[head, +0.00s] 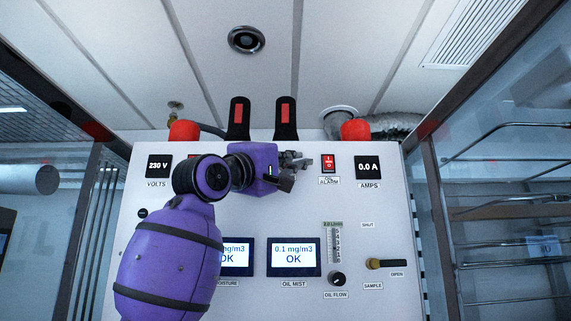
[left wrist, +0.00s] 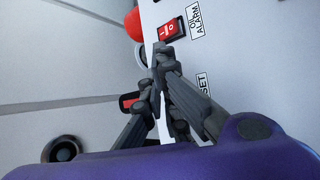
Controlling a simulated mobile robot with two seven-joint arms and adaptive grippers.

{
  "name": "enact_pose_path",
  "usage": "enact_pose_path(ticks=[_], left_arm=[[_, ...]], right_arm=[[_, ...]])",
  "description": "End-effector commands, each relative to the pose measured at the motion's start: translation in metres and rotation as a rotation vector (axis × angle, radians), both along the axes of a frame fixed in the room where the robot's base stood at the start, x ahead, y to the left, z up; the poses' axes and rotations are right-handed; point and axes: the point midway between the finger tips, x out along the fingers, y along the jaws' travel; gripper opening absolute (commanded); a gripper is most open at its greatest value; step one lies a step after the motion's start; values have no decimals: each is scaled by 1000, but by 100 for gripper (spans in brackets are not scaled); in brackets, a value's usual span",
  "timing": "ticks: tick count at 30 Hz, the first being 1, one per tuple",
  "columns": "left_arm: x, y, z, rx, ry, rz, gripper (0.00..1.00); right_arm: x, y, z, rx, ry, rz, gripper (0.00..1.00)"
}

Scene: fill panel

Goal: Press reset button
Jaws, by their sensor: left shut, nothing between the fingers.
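My left gripper (head: 297,161) is shut and empty in front of the white panel (head: 390,215), in its upper middle. In the left wrist view the closed fingertips (left wrist: 164,56) appear just below the red rocker switch of the oil alarm. I cannot tell whether they touch the panel. A label ending in "SET" (left wrist: 203,84) shows beside the fingers, its start covered by them. The reset button itself is hidden behind my gripper in both views. My right gripper is not in view.
The red oil alarm switch (head: 328,162) sits right of my fingers, near the amps display (head: 368,167). Two black handles with red stripes (head: 286,118) and red domes (head: 355,130) stand along the top edge. The oil flow knob (head: 337,279) and sample valve (head: 374,264) are lower right.

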Motion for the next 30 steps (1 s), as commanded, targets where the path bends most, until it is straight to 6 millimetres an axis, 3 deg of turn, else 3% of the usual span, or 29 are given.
enact_pose_path(ticks=[12,30], left_arm=[[-39,0,0,-1,0,-1,0],[-42,0,0,-1,0,-1,0]], right_arm=[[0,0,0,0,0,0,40],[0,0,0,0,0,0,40]])
